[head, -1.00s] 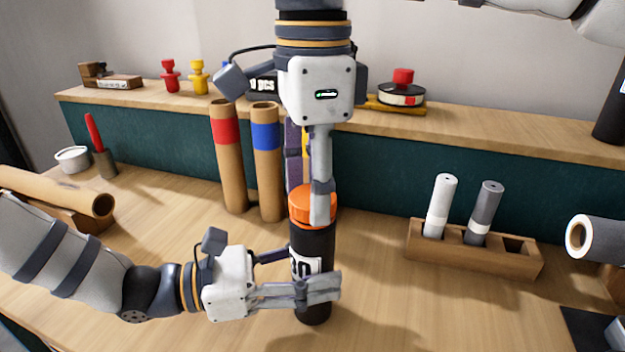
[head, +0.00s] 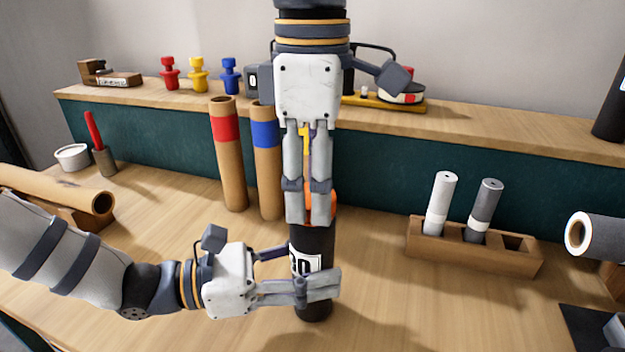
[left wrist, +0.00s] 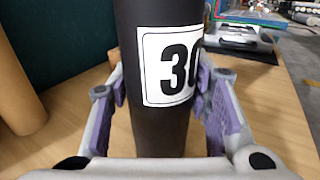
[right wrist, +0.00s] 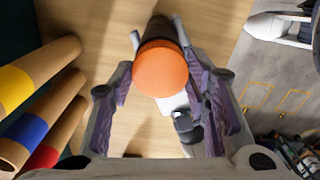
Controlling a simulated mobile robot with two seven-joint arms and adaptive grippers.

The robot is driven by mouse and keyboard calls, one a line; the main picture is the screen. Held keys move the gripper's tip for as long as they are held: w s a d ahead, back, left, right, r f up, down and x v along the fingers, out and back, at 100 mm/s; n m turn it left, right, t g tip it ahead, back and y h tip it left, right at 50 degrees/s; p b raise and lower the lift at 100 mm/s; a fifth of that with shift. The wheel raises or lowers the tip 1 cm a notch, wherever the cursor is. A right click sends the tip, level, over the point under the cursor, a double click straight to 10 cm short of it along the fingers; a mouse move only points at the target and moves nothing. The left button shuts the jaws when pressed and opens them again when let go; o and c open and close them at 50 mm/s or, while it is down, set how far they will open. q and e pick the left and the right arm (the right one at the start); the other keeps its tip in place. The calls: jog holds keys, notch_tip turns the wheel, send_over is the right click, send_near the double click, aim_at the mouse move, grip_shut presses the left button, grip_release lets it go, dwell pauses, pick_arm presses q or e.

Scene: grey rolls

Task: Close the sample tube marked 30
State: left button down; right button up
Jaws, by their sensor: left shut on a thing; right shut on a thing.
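The black sample tube (head: 318,247) stands upright on the table, and its label reads 30 in the left wrist view (left wrist: 172,65). An orange cap (head: 322,205) sits on its top; it also shows in the right wrist view (right wrist: 160,68). My left gripper (head: 318,287) is shut around the tube's lower body from the left. My right gripper (head: 309,205) points straight down from above and is shut on the orange cap. Its fingers hide much of the cap in the head view, so I cannot tell how tightly the cap sits.
Cardboard tubes with red (head: 227,155) and blue (head: 266,160) bands stand behind on the left. A wooden rack (head: 470,250) holds a white and a grey roll at right. A raised shelf (head: 480,122) runs along the back. The table front between tube and rack is clear.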

jog(key=o, duration=0.8)
jog(key=shift+o, duration=0.2)
notch_tip(320, 180, up, 12)
pick_arm(q)
jog(key=c, duration=0.8)
grip_release()
jog(key=shift+o, duration=0.2)
